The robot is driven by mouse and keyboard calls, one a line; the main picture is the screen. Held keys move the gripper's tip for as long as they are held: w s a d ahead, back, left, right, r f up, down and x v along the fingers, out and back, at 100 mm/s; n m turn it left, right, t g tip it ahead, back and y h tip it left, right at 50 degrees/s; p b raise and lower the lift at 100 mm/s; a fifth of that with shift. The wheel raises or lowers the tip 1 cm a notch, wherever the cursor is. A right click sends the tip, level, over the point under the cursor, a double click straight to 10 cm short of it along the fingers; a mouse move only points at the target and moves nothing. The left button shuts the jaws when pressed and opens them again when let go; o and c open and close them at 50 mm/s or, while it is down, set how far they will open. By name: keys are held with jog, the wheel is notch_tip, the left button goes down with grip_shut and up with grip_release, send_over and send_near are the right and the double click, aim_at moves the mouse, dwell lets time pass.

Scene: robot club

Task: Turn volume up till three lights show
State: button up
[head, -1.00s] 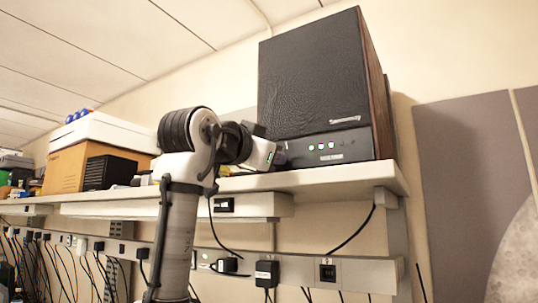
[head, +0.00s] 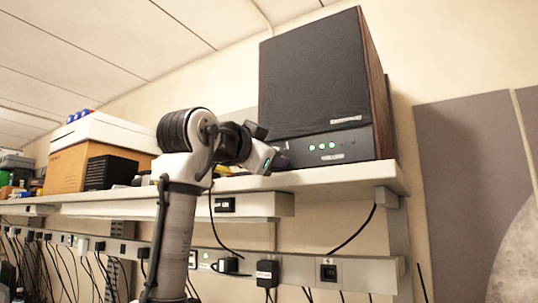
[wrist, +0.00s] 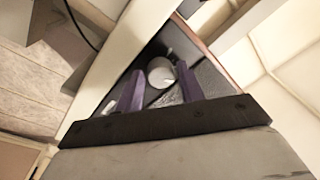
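A dark amplifier (head: 358,147) sits under a large black speaker on a shelf. In the wrist view a round pale silver knob (wrist: 161,72) stands out from the dark front. My gripper (wrist: 160,70) is open, with one purple finger on each side of the knob and a small gap showing beside it. In the head view my gripper (head: 278,160) is at the left end of the amplifier, and the knob is hidden there behind my arm.
The black speaker (head: 313,85) with wooden sides rests on the amplifier. The shelf (head: 330,181) edge runs just below my gripper. A cardboard box (head: 68,168) and a black box (head: 109,172) stand to the left. Cables and a power strip (head: 365,274) are below.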

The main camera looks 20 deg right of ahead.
jog(key=shift+o, duration=1.1)
jog(key=b+v, duration=0.5)
jog(key=v, duration=0.9)
jog(key=shift+w, duration=0.1)
